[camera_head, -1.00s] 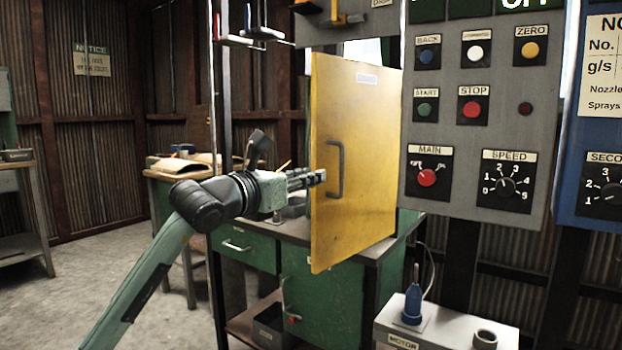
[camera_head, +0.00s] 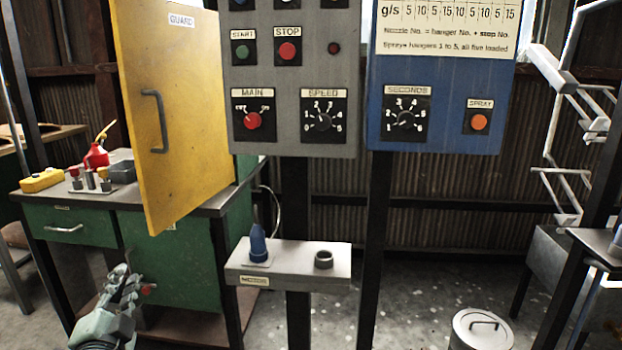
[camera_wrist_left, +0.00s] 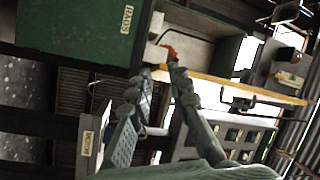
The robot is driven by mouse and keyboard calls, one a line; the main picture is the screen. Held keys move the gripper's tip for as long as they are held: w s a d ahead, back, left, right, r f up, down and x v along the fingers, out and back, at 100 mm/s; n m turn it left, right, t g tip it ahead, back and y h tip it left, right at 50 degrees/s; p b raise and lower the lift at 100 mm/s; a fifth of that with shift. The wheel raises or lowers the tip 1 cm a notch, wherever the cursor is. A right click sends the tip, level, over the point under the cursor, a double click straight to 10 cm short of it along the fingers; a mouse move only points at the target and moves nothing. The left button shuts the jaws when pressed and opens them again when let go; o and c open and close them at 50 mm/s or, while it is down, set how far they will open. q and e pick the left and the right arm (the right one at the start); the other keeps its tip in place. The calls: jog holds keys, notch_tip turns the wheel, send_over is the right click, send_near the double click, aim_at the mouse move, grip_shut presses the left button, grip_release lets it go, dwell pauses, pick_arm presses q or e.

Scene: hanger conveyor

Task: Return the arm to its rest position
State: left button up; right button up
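My left gripper (camera_head: 128,278) is low at the left of the head view, in front of the green cabinet and below the yellow guard door. In the left wrist view its two fingers (camera_wrist_left: 160,70) stand apart, with nothing seen held between them. The yellow guard door (camera_head: 185,120) stands swung out, with a dark handle (camera_head: 154,121); the gripper is clear of it. In the left wrist view the door (camera_wrist_left: 265,89) shows edge-on beyond the fingers. My right gripper is not in view.
A green workbench (camera_head: 170,262) stands behind the gripper, with a red oil can (camera_head: 96,156) on top. The grey control panel (camera_head: 290,80) and blue panel (camera_head: 447,80) are right of the door. A lidded bin (camera_head: 482,330) is on the floor.

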pick_arm(q)
jog(key=s+f+n+g, duration=0.3)
jog(key=s+f+g, duration=0.25)
jog(key=f, duration=0.65)
jog(key=s+f+n+g, duration=0.35)
jog(key=s+f, duration=0.25)
jog(key=f, duration=0.6)
jog(key=s+d+f+g+h, duration=0.2)
jog(key=s+d+f+g, duration=0.1)
jog(key=s+f, duration=0.3)
jog(key=s+d+f+n+g+h, duration=0.1)
jog(key=s+d+f+g, duration=0.2)
jog(key=s, duration=0.7)
notch_tip(320, 180, down, 4)
jog(key=shift+d+r+g+h, duration=0.1)
jog(key=shift+d+g+h, duration=0.25)
jog(key=shift+d, duration=0.9)
